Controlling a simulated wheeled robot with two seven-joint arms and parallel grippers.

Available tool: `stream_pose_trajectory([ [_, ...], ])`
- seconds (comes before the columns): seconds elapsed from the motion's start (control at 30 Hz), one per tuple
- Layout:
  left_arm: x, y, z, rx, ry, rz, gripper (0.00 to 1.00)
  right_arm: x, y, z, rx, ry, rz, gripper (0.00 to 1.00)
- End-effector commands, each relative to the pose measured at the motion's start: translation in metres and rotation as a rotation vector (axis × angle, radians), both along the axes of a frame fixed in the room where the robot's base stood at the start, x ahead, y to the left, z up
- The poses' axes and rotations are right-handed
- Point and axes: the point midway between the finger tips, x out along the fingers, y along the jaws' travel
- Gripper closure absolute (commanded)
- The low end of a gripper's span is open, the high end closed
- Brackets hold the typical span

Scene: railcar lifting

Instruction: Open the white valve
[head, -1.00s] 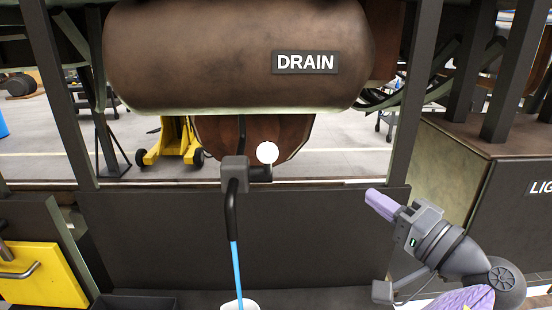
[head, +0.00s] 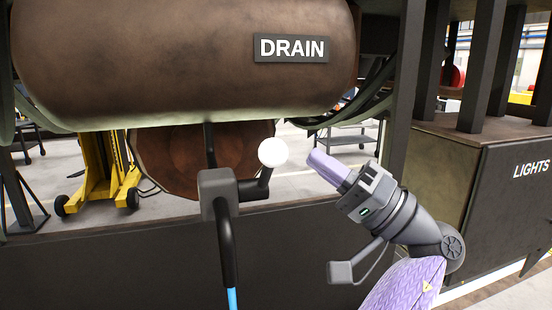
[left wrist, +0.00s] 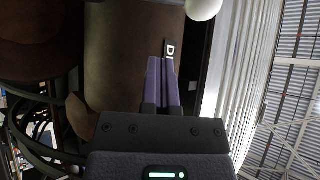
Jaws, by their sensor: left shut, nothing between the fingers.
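The white valve knob (head: 273,152) is a round white ball on a dark lever. The lever joins a grey valve body (head: 217,183) under the brown DRAIN tank (head: 150,60). In the left wrist view the white ball (left wrist: 204,8) is cut off by the top edge, just beyond and right of the fingertips. My left gripper (head: 315,157) has purple fingers pressed together and empty. It is right of the knob at about its height, with a small gap in the picture. The fingers also show in the left wrist view (left wrist: 161,65). My right gripper is not in view.
A black hose with a blue end (head: 228,250) hangs from the valve body. A dark beam (head: 120,260) runs below, and a dark upright post (head: 405,90) stands right of the tank. A LIGHTS box (head: 500,190) is at the right. A yellow jack (head: 100,170) stands behind.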

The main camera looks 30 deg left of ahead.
Motion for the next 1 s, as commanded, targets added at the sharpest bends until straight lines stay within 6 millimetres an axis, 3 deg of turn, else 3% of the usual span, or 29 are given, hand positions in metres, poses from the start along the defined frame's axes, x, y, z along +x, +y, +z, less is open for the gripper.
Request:
stream_pose_trajectory([
  [0.3, -0.009, 0.061, 0.039, 0.0, -0.001, 0.005, 1.0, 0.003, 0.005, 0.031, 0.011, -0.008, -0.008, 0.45],
  [0.6, -0.032, 0.042, 0.011, 0.0, 0.003, -0.001, 1.0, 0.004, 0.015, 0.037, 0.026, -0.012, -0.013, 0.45],
  [1.0, -0.034, 0.042, 0.008, 0.001, 0.0, 0.0, 1.0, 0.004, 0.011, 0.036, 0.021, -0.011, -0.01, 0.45],
])
